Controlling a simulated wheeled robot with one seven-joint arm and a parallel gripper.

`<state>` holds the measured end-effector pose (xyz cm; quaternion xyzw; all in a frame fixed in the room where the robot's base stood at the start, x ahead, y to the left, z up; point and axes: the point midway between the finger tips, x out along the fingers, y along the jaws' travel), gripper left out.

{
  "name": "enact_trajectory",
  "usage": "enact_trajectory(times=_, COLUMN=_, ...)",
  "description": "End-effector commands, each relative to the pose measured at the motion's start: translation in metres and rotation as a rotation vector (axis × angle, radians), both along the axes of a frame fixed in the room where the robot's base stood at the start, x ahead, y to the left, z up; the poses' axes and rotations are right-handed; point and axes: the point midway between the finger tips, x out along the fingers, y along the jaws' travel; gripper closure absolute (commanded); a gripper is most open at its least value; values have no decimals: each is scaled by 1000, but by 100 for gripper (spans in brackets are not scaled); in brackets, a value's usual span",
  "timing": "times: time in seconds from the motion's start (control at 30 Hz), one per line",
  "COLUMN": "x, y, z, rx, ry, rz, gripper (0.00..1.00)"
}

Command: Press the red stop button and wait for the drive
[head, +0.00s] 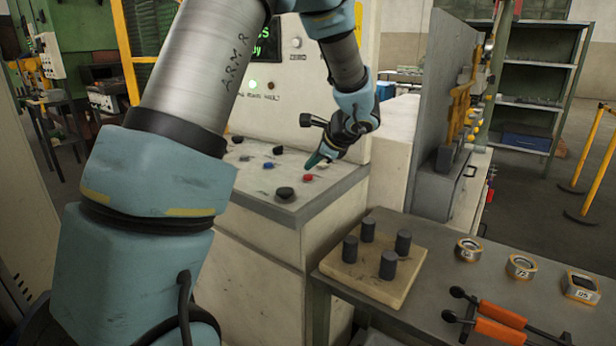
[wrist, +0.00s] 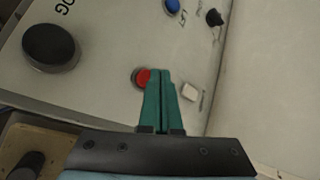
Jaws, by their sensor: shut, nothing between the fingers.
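The red stop button (head: 308,177) sits on the sloping top of the pale control console (head: 262,222). In the wrist view the red button (wrist: 141,77) shows at the left of my fingertips, its right edge partly hidden by them. My gripper (head: 315,161) is shut and empty, its green fingers pointing down at the console top close to the button. The fingertips also show in the wrist view (wrist: 160,72). I cannot tell whether they touch the button.
A large black knob (wrist: 50,45), a white button (wrist: 190,92) and a blue button (wrist: 172,5) are near the red one. At the right, a bench holds a wooden board (head: 350,283) with several dark billets, several labelled blocks (head: 520,266) and orange-handled tongs (head: 500,315).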

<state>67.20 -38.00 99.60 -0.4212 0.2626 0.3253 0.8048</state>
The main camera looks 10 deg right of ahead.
Motion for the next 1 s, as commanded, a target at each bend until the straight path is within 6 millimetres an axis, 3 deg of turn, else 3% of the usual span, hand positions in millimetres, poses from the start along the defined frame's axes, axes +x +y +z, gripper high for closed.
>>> enact_trajectory(times=1.0, x=0, y=0, z=-11, rx=0, ry=0, rz=0, gripper=100)
